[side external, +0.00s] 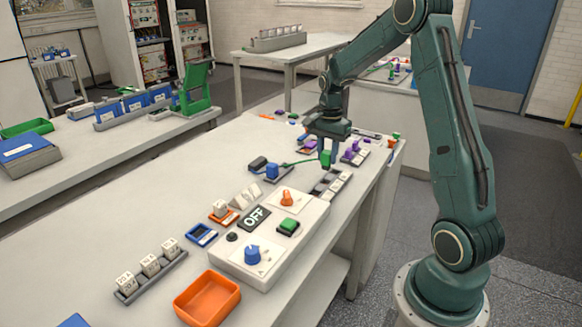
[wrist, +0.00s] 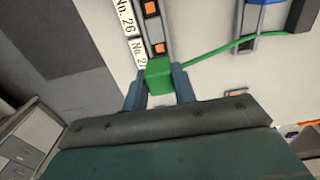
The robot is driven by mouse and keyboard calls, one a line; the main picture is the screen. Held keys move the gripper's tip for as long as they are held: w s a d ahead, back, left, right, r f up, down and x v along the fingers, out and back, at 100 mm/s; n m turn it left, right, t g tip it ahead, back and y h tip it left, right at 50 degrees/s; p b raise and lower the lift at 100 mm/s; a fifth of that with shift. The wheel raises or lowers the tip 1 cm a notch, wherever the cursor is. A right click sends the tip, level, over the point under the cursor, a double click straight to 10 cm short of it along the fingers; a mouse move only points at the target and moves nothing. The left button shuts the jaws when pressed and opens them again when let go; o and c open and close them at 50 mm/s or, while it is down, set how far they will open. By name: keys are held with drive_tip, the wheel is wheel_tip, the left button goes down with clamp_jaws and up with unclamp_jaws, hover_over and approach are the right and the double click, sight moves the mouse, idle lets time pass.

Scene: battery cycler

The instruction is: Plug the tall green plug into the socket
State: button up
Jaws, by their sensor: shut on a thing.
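The green plug (side external: 326,159) is held between the fingers of my gripper (side external: 327,150), above the bench. In the wrist view the green plug (wrist: 160,76) sits between the two blue-grey fingertips of my gripper (wrist: 160,90), which is shut on it. A green cable (wrist: 215,50) runs from the plug to the right. A grey socket strip (wrist: 141,17) with orange square openings and white "No." labels lies just beyond the plug, which overlaps its near end in the picture. In the side view the strip (side external: 318,190) lies below the plug; I cannot tell whether they touch.
A blue plug (side external: 271,172) and a dark block (side external: 258,163) stand left of my gripper. Purple plugs (side external: 352,149) stand close on the right. A control box (side external: 262,262) with knobs and an orange tray (side external: 207,298) are nearer the camera.

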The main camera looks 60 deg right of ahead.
sight(326, 169)
drive_tip(key=shift+f, duration=2.65)
drive_tip(key=shift+f, duration=0.25)
drive_tip(key=o, duration=1.1)
drive_tip(key=shift+c, duration=0.2)
drive_tip(key=shift+r, duration=0.2)
wheel_tip(326, 169, up, 13)
drive_tip(key=shift+f, duration=0.1)
drive_tip(key=shift+r, duration=0.35)
